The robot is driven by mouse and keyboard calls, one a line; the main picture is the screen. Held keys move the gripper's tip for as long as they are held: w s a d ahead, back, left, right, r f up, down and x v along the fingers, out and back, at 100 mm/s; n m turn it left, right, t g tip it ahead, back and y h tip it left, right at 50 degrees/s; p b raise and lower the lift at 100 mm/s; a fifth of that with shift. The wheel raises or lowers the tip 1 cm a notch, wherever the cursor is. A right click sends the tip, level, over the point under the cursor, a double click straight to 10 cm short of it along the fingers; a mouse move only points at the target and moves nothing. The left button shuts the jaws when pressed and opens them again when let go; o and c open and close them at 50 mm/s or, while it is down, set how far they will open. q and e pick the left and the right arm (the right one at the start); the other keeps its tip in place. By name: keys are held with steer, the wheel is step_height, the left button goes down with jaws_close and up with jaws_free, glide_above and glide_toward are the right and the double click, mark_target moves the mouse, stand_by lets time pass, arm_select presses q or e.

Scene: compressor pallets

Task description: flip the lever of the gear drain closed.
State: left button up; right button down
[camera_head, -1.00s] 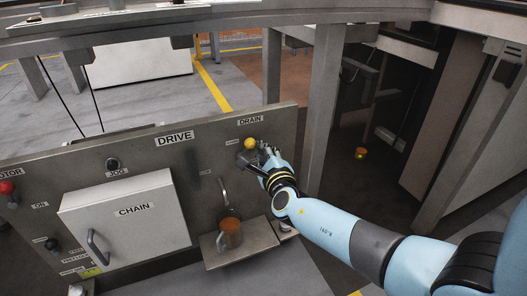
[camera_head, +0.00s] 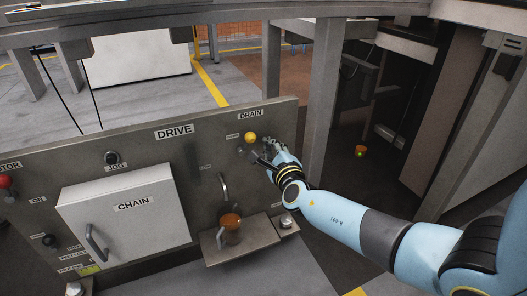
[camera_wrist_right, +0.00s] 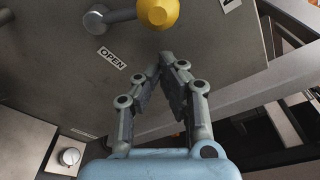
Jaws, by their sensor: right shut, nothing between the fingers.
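The gear drain lever has a yellow ball knob (camera_head: 250,138) below the DRAIN label on the grey panel, in the head view. In the right wrist view the knob (camera_wrist_right: 158,12) is at the top edge, and the grey lever arm (camera_wrist_right: 121,15) runs left from it to a round pivot. An OPEN label (camera_wrist_right: 112,58) is below the lever there. My right gripper (camera_head: 264,153) is just below and right of the knob; in the wrist view its fingertips (camera_wrist_right: 163,62) meet with nothing between them, apart from the knob. My left gripper is not in view.
A mug with orange contents (camera_head: 231,228) stands on a small shelf under a tap (camera_head: 222,187). The white CHAIN box (camera_head: 130,210) juts out at the left. A metal post (camera_head: 322,100) rises right of the panel.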

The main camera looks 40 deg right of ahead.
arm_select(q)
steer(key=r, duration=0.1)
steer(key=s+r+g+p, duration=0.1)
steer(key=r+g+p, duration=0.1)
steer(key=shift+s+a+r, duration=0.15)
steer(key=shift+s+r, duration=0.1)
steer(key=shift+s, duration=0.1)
arm_select(e)
steer(key=v, duration=0.9)
steer(key=shift+s+d+f, duration=0.3)
steer(key=shift+s, duration=0.2)
